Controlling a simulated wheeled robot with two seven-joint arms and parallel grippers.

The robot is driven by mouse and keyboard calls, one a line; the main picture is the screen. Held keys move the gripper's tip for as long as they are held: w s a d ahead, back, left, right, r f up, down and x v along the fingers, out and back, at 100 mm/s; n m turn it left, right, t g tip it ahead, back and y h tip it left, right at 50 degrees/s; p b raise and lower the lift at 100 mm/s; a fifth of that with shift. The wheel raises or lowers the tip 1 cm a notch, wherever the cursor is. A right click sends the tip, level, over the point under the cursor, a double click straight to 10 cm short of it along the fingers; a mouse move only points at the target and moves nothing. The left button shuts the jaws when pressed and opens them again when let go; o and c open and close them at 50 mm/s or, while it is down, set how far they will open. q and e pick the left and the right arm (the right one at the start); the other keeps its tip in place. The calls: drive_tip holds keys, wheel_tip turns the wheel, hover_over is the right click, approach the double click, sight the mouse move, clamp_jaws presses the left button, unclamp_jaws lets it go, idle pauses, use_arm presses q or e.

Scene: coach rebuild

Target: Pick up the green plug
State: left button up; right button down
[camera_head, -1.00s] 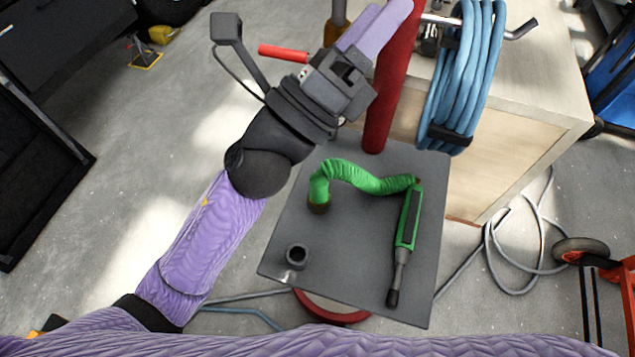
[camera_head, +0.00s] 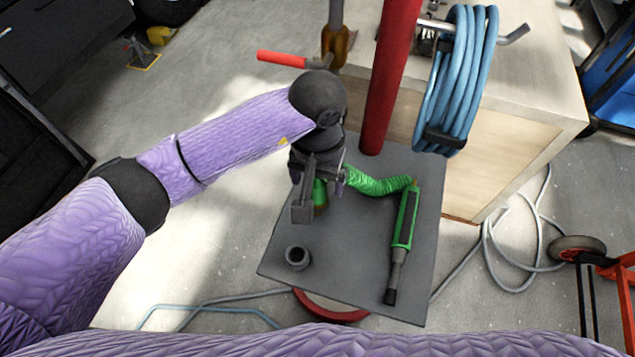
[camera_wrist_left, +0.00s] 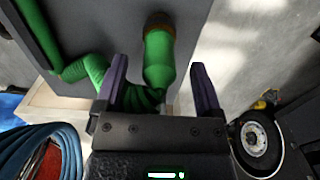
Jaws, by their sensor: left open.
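The green plug (camera_head: 320,192) is the thick end of a green ribbed hose, with a brown rim, on the grey plate (camera_head: 350,270). My left gripper (camera_head: 326,182) is over it and hides much of it in the head view. In the left wrist view the plug (camera_wrist_left: 158,60) lies between and just beyond the two purple fingers of the open gripper (camera_wrist_left: 160,88). I cannot tell whether a finger touches it. The hose (camera_head: 380,186) runs right to a green tool (camera_head: 404,220) with a dark tip. My right gripper is not in view.
A dark ring-shaped socket (camera_head: 297,257) stands at the plate's front left. A red post (camera_head: 388,85) rises at the plate's back edge. A blue coiled hose (camera_head: 458,80) hangs beside a wooden cabinet (camera_head: 540,100). The plate's front middle is clear.

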use_arm(q)
drive_tip(key=shift+f, duration=0.95)
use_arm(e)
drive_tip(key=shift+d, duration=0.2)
use_arm(q)
drive_tip(key=c, duration=0.7)
clamp_jaws()
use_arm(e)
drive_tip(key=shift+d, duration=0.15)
